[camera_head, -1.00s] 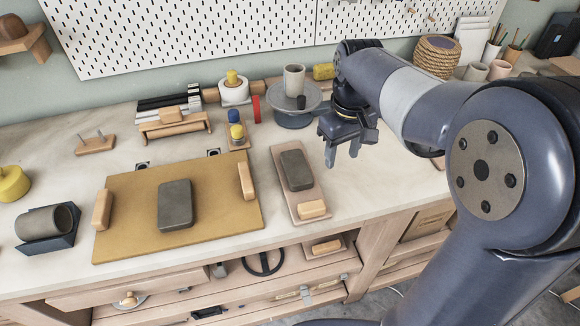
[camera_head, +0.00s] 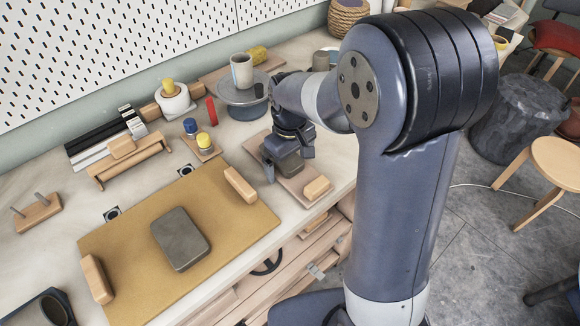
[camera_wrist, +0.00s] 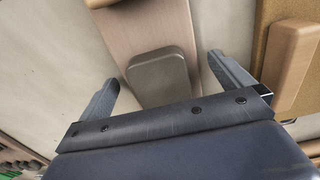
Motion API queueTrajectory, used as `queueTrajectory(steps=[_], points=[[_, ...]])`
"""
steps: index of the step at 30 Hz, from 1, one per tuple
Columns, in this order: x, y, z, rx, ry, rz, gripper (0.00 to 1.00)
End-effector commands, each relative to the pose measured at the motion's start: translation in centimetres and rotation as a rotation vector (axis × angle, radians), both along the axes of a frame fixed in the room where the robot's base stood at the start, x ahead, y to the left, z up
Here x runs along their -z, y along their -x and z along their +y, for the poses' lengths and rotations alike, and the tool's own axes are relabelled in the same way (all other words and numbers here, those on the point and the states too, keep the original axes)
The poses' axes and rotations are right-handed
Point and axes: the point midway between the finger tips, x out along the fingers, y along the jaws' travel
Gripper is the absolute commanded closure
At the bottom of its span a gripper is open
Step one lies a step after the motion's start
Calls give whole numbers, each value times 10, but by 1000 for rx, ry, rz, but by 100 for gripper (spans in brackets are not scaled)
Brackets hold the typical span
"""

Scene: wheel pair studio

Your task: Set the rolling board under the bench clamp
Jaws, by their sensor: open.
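A wide tan board (camera_head: 235,215) with a wooden handle at each side lies on the bench. A dark grey block (camera_head: 181,239) rests on it. To its right is a narrow pinkish board (camera_head: 290,185) with a wooden handle (camera_head: 317,187) at its front end and a smaller grey block (camera_head: 290,163) on it. My gripper (camera_head: 287,166) is open above this narrow board. In the wrist view, my open fingers (camera_wrist: 163,72) stand either side of the smaller grey block (camera_wrist: 158,76). I cannot tell which board is the rolling board. I cannot pick out a bench clamp.
Behind the boards stand a wooden rack (camera_head: 130,160), small bottles (camera_head: 204,142) on a stand and a turntable (camera_head: 243,95) with a cup. A wooden piece with two pegs (camera_head: 38,213) is at left. A stool (camera_head: 556,160) stands on the floor at right.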

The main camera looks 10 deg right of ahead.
Motion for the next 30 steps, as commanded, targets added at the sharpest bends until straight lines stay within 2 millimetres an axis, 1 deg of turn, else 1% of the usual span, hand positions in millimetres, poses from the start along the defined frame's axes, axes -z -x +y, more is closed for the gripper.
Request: queueTrajectory(steps=[6, 27, 30], points=[[0, 0, 0, 0, -1, -1, 1], [0, 0, 0, 0, -1, -1, 58], [-1, -1, 0, 0, 0, -2, 58]])
